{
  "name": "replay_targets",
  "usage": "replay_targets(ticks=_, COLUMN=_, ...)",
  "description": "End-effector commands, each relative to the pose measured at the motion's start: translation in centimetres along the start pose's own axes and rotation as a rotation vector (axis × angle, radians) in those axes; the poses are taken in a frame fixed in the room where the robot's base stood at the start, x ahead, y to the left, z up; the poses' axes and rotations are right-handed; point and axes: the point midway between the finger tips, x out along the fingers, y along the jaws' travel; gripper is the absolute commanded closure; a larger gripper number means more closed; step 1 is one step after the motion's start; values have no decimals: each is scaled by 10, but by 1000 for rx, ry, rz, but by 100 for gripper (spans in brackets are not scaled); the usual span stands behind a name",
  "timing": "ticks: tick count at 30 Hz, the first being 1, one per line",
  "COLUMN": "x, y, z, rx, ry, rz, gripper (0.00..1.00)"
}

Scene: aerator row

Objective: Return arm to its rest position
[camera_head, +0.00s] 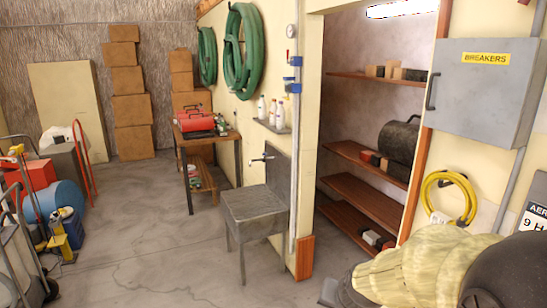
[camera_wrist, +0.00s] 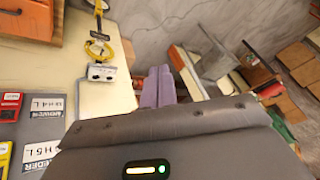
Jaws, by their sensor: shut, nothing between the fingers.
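My gripper (camera_wrist: 158,86) shows in the wrist view as two pale purple fingers pressed together, with nothing between them. They stick out past the dark grey wrist housing, over a view of the cream wall and grey floor. In the head view my arm, in a wrinkled pale yellow cover with dark parts at both ends, crosses the bottom right corner. It is in front of the wall below the breaker box (camera_head: 484,88). The fingers cannot be made out in the head view.
A yellow cable coil (camera_head: 449,197) hangs on the wall just above my arm. Wooden shelves (camera_head: 368,201) fill the alcove to its left. A metal sink (camera_head: 257,210) and a workbench (camera_head: 206,140) stand along the wall. The floor (camera_head: 155,235) in the middle is clear.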

Motion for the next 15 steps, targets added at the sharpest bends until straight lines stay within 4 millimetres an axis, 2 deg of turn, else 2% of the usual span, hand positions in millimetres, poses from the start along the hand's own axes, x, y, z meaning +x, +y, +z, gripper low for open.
replay_targets(ticks=1, x=0, y=13, z=29, rx=-94, ry=-69, rz=31, gripper=100)
replay_targets(ticks=3, x=-2, y=29, z=61, rx=-213, ry=-153, rz=63, gripper=100)
replay_targets(ticks=6, x=-6, y=45, z=91, rx=-331, ry=-237, rz=90, gripper=100)
replay_targets(ticks=9, x=-8, y=52, z=103, rx=-380, ry=-272, rz=100, gripper=100)
replay_targets(ticks=15, x=-8, y=52, z=103, rx=-383, ry=-273, rz=100, gripper=100)
